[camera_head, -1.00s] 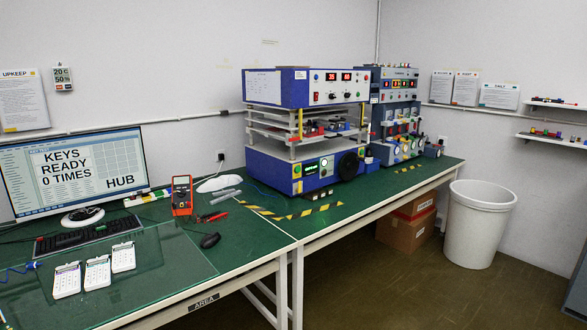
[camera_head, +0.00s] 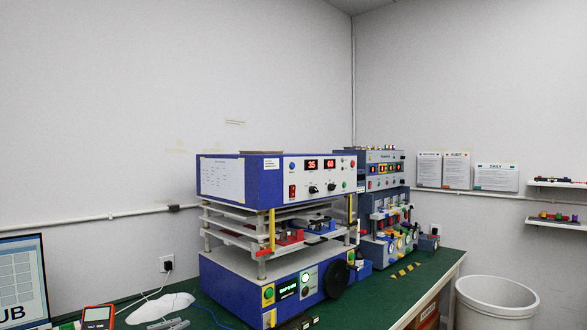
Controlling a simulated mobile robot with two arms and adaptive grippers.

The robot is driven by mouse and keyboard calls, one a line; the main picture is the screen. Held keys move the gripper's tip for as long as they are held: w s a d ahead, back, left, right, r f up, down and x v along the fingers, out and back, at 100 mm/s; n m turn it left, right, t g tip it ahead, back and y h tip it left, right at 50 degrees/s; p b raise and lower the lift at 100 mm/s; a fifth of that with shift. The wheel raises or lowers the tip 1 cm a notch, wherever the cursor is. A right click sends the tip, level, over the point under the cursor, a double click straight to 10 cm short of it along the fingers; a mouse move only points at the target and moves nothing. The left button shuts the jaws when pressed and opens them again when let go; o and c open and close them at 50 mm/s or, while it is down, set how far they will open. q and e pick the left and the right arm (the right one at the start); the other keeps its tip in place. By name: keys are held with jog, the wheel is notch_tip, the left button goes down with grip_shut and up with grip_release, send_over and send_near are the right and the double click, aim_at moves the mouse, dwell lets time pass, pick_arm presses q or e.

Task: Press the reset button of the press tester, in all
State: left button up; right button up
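The press tester, a blue and white machine (camera_head: 228,285), stands on the green bench. Its upper panel has red displays reading 35 and 60 (camera_head: 320,164), a red rocker switch (camera_head: 292,191), black knobs and small coloured buttons. Its lower front has a green button (camera_head: 268,294), a small screen with green text (camera_head: 287,290), a pale round button (camera_head: 309,278), a yellow-green button (camera_head: 305,292) and a black wheel (camera_head: 336,278). The labels are too small to read, so I cannot tell which button is the reset. Neither gripper is in view.
A second grey and blue machine (camera_head: 383,182) stands behind at right. A monitor (camera_head: 22,285) and red meter (camera_head: 98,317) are cut off at lower left. A white bin (camera_head: 497,300) stands right of the bench (camera_head: 375,312). A dark item (camera_head: 299,322) lies before the tester.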

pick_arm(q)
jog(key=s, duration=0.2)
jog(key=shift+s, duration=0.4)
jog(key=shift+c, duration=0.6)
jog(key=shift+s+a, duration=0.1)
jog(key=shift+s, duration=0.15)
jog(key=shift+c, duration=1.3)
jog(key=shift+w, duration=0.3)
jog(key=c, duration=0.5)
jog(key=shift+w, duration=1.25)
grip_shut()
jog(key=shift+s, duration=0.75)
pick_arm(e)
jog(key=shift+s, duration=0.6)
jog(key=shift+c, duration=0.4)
